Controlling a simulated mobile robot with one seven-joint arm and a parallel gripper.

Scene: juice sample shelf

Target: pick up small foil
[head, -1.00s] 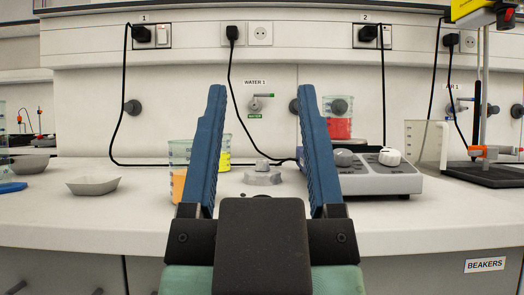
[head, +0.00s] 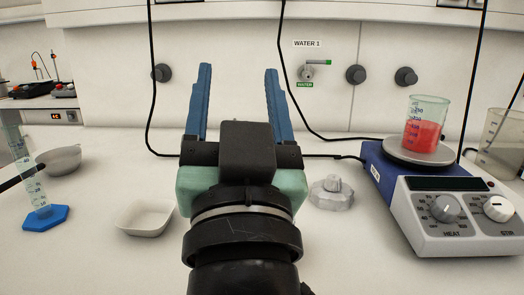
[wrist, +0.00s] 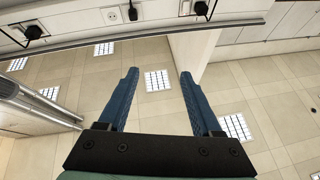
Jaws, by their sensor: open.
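My gripper (head: 238,70) is open and empty, raised above the bench with its blue fingers pointing away from me. In the wrist view my gripper (wrist: 159,73) has only wall and ceiling behind its fingers. A pale grey faceted piece with a small knob on top (head: 332,193) lies on the bench, right of my gripper. A shallow whitish dish (head: 146,217) lies left of my gripper, and a grey bowl (head: 60,160) stands farther back.
A hotplate stirrer (head: 448,208) stands at the right with a beaker of red liquid (head: 424,128) on it. A clear jug (head: 500,135) is at the right edge. A graduated cylinder on a blue foot (head: 45,217) stands at the left. Black cables hang along the wall.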

